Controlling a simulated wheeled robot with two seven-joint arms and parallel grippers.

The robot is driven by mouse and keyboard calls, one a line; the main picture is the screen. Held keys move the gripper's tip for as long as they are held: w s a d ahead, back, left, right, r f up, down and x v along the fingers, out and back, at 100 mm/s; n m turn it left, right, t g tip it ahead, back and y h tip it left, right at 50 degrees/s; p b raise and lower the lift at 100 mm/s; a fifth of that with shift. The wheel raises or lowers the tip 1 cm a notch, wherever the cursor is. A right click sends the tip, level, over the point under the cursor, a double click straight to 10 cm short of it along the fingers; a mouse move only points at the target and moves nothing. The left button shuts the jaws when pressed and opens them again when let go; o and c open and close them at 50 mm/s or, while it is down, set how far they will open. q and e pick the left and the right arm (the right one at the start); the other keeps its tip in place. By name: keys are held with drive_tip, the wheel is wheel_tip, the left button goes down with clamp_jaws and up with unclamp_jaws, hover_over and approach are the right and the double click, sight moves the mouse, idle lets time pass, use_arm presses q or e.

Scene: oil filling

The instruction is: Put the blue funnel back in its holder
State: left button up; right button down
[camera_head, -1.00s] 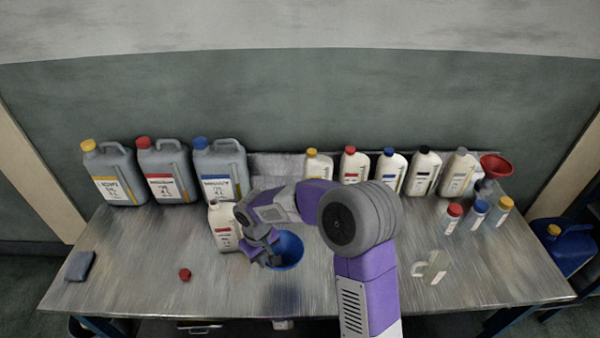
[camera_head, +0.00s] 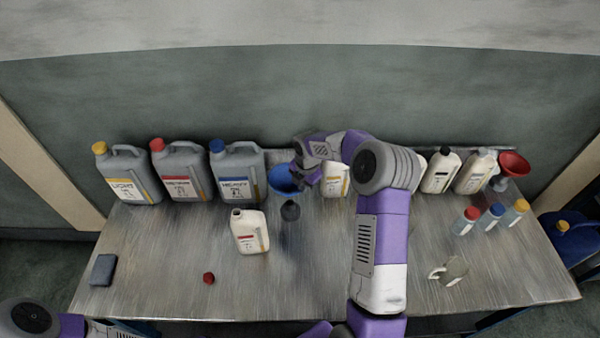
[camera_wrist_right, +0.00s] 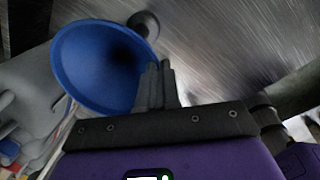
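The blue funnel (camera_head: 283,178) is near the back of the table, beside the blue-capped grey jug, with its wide mouth showing. My right gripper (camera_head: 302,178) is at the funnel's right edge. In the right wrist view its fingers (camera_wrist_right: 156,86) are close together at the rim of the funnel (camera_wrist_right: 98,66), shut on it. A small dark grey upright piece (camera_head: 291,211), apparently the holder, stands on the table just in front of the funnel; a dark round thing (camera_wrist_right: 145,24), probably the same piece, shows beyond the rim. My left gripper is out of view.
Grey jugs (camera_head: 180,172) line the back left. White bottles (camera_head: 440,172) and a red funnel (camera_head: 514,164) stand at the back right. An uncapped white bottle (camera_head: 249,232) stands mid-table, with a red cap (camera_head: 208,278) in front. The front middle is clear.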

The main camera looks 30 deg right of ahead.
drive_tip(key=shift+w+d+r+n, duration=0.1)
drive_tip(key=shift+w+d+n, duration=0.1)
drive_tip(key=shift+d+n, duration=0.25)
wheel_tip(320, 180, down, 4)
drive_tip(key=b, duration=0.2)
drive_tip(key=shift+b, duration=0.4)
drive_tip(key=shift+s+d+f, duration=0.2)
drive_tip(key=shift+s+f, duration=0.05)
drive_tip(key=shift+f, duration=0.25)
idle(0.5)
drive_tip(key=shift+f+b, duration=0.6)
drive_tip(key=shift+b, duration=0.05)
drive_tip(key=shift+f, duration=0.15)
